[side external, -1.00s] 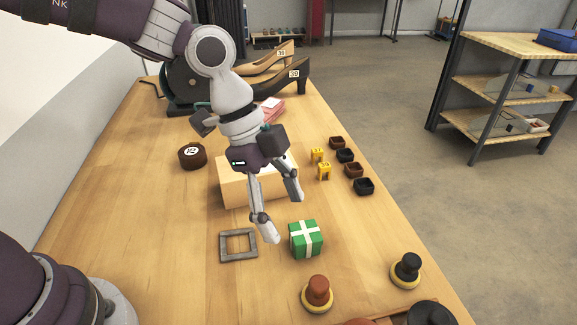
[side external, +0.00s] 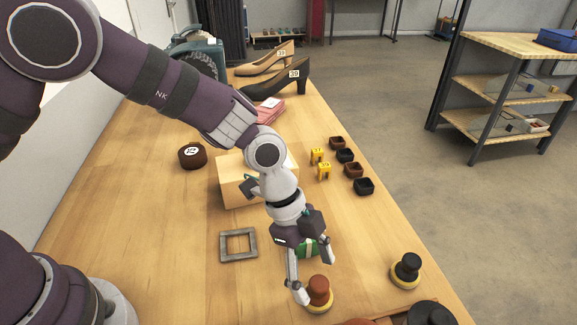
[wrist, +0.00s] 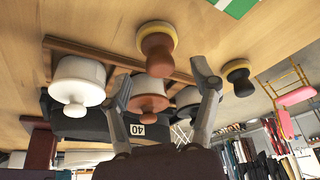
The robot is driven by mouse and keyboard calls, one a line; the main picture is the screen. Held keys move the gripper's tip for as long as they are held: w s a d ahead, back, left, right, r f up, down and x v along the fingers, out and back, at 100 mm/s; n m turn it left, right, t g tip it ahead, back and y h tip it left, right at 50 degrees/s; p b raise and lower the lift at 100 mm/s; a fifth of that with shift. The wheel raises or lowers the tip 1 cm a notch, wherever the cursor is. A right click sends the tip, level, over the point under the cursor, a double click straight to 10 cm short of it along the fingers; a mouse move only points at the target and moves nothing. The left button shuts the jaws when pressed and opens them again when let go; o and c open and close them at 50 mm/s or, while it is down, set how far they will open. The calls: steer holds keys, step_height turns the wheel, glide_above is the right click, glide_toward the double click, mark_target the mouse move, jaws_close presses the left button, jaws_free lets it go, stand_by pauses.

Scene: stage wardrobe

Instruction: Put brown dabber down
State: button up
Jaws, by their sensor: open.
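The brown dabber (side external: 319,291) has a brown knob on a yellow pad and stands upright on the table. It also shows in the wrist view (wrist: 157,48), just beyond the fingers. My gripper (side external: 316,279) is open and empty, with its fingertips close to the dabber's knob. In the wrist view, my gripper (wrist: 165,82) has its fingers spread wide. I cannot tell whether either finger touches the dabber.
A black dabber (side external: 408,268) stands to the right. A grey square frame (side external: 223,246) lies left.

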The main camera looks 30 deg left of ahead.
steer(key=shift+x, duration=1.35)
jaws_close()
